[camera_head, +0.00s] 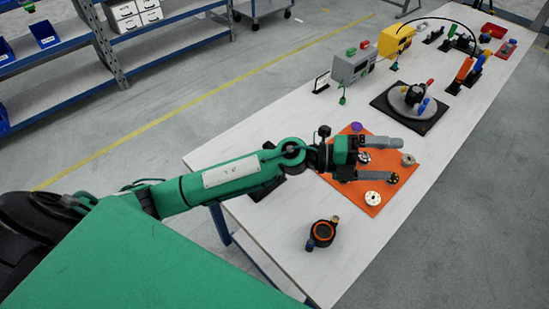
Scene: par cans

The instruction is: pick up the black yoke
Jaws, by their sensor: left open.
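My left gripper (394,160) reaches in from the left over the orange mat (357,196) on the white table. Its two fingers are spread apart, pointing right, with nothing visible held between them. I cannot tell for sure which dark part is the black yoke. A black part (263,190) lies at the table's left edge, mostly hidden under my left forearm. A black round part with an orange ring (322,233) stands near the table's front, apart from the gripper. My right gripper is not in view.
Pale discs, one a white disc (373,199), lie on the mat. A grey box (352,66), a yellow box (395,41) and a black square base with a turntable (410,101) stand farther back.

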